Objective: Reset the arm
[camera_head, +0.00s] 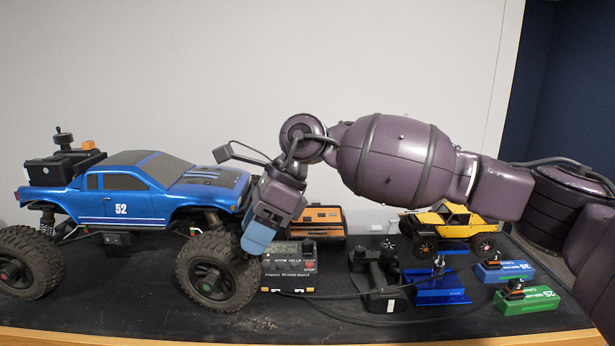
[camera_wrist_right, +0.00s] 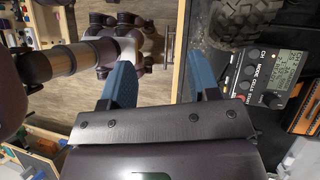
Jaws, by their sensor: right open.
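My right arm comes in from the right in the head view and reaches across the bench. My right gripper (camera_head: 258,238) points down beside the front wheel of a blue truck (camera_head: 125,205), in front of a charger (camera_head: 290,270). In the right wrist view the two blue fingers of the right gripper (camera_wrist_right: 162,80) stand apart with nothing between them, near the bench edge with floor beyond. Whether the fingers touch the wheel cannot be told. My left gripper is in neither view.
An orange case (camera_head: 325,214) stands behind the charger. To the right are a black stand (camera_head: 385,290), a small yellow crawler (camera_head: 448,224), a blue vise-like stand (camera_head: 438,290), and blue (camera_head: 505,271) and green (camera_head: 527,301) battery packs. Cables cross the black mat (camera_head: 150,305).

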